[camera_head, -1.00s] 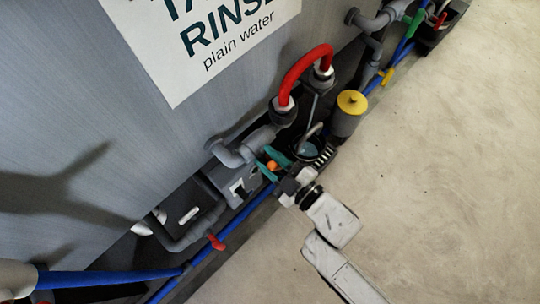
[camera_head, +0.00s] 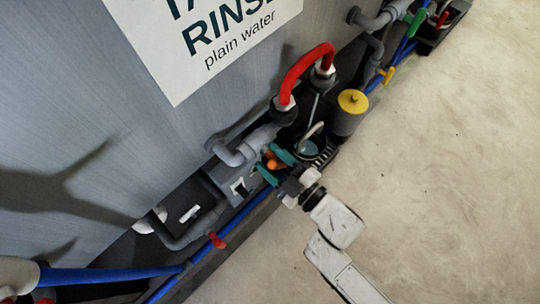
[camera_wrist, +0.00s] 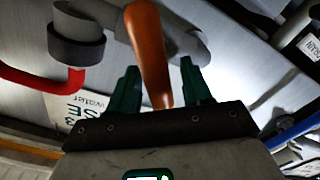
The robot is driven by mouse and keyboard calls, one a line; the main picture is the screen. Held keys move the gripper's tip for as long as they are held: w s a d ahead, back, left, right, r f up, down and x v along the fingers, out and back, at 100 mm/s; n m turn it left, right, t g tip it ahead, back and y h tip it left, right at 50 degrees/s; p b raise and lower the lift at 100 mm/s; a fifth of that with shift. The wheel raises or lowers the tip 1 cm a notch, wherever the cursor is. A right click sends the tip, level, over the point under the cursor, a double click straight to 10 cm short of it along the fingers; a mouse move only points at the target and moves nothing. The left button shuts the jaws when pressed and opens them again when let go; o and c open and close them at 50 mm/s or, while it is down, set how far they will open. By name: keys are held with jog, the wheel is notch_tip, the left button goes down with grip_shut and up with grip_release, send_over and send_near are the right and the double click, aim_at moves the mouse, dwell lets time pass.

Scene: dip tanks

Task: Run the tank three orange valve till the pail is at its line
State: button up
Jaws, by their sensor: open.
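The orange valve handle (camera_head: 271,158) is on the grey pipework at the foot of the tank marked RINSE. My gripper (camera_head: 275,166) is open, with its teal fingers around or close to the handle. In the wrist view the orange handle (camera_wrist: 149,48) stands between the two spread fingers of my gripper (camera_wrist: 162,82), with gaps visible on both sides. The dark pail (camera_head: 309,150) stands just right of the handle, with liquid visible inside. Its fill line cannot be made out.
A red hose (camera_head: 302,70) arches above the pail. A yellow-topped grey cylinder (camera_head: 350,112) stands right of it. A blue pipe (camera_head: 110,277) with a red lever (camera_head: 217,241) runs along the tank's foot.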

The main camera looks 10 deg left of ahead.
jog(key=p+v, duration=0.2)
jog(key=v, duration=0.8)
dwell(0.3)
jog(key=w+d+f+m+g+h, duration=0.1)
jog(key=d+f+m+h, duration=0.2)
jog(key=d+m+h, duration=0.4)
jog(key=d+f+m+g+h, duration=0.1)
jog(key=d+f+m+h, duration=0.25)
jog(key=d+h, duration=0.35)
jog(key=s+d+r+m+g, duration=0.1)
jog(key=s+d+m+g, duration=0.3)
jog(key=s, duration=0.3)
jog(key=s+d+r+m+g, duration=0.2)
jog(key=s+d+m+g, duration=0.2)
jog(key=s, duration=0.3)
notch_tip(320, 180, up, 28)
jog(key=p, duration=2.8)
jog(key=shift+s+f+n, duration=0.1)
jog(key=shift+n, duration=0.15)
